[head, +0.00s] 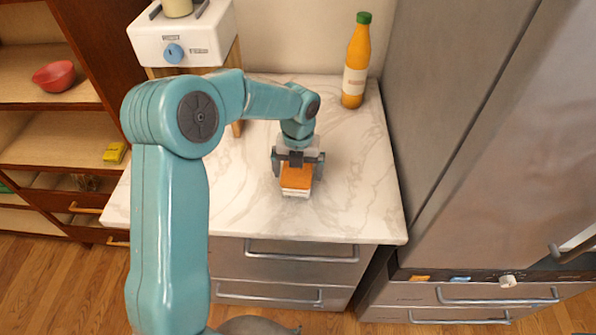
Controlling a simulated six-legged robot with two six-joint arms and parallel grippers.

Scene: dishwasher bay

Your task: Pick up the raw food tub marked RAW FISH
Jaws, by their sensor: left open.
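A small tub (296,181) with an orange top and a white front stands on the marble counter, near its middle. Its marking is too small to read. My left gripper (298,167) is over the tub's back part, with one finger at each side of it. The jaws are open, and I cannot tell whether either finger touches the tub. The gripper hides the tub's rear. My right gripper is not in view.
An orange bottle (355,70) with a green cap stands at the counter's back right. A white appliance (183,38) stands at the back left. A steel fridge (490,130) borders the right. The marble counter (355,205) is clear around the tub. Shelves at left hold a red bowl (54,75).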

